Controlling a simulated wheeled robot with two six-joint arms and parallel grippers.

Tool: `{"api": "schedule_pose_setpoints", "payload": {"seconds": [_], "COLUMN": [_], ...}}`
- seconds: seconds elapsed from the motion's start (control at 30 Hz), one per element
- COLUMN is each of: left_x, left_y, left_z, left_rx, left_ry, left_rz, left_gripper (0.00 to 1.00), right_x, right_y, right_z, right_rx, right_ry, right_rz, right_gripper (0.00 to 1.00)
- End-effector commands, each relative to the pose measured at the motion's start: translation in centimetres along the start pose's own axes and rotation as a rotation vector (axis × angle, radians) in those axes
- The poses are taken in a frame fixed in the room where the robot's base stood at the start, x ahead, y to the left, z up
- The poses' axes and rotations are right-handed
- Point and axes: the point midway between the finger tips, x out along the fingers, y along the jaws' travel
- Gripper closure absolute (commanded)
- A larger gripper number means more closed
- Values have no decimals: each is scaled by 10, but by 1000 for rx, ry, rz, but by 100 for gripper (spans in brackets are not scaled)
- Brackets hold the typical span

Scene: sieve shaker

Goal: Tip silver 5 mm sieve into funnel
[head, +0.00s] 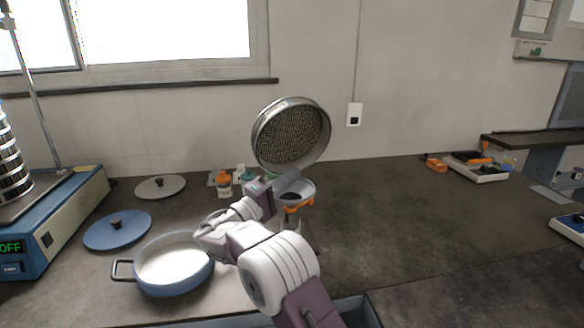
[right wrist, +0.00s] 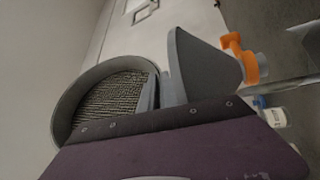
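The silver sieve (head: 291,137) is held up on edge, steeply tilted, with its mesh facing me. It also shows in the right wrist view (right wrist: 108,98), where its mesh and grey rim are visible. My right gripper (head: 284,184) is at the lower rim of the sieve and appears shut on it. The funnel (head: 306,192) is just below and behind the gripper, with something dark inside. The gripper partly hides it, and I cannot tell whether sieve and funnel touch. My left gripper is not in view.
An orange clamp (head: 296,208) is under the funnel. The sieve shaker (head: 58,225) stands far left. An orange-capped bottle (head: 223,183) is behind.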

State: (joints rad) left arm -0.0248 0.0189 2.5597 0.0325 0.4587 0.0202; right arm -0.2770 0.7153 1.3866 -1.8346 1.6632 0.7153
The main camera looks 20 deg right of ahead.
Motion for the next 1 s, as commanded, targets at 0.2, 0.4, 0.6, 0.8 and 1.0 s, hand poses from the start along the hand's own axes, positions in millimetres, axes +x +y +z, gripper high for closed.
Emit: {"api": "schedule_pose_setpoints", "payload": {"seconds": [0.2, 0.4, 0.6, 0.8, 1.0], "left_x": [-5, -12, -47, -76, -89], "left_y": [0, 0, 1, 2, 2], "left_z": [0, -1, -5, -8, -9], "left_rx": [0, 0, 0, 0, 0], "left_ry": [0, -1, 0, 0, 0], "left_rz": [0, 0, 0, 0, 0], "left_gripper": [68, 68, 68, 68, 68], "right_x": [-2, 0, 3, 5, 5], "right_y": [-10, -5, 9, 19, 18], "right_z": [1, 1, -1, -1, -1], "right_rx": [-65, -79, -214, -339, -410], "right_ry": [12, 15, 41, 65, 79], "right_rz": [-37, -44, -105, -160, -192], "right_gripper": [100, 100, 100, 100, 100]}}
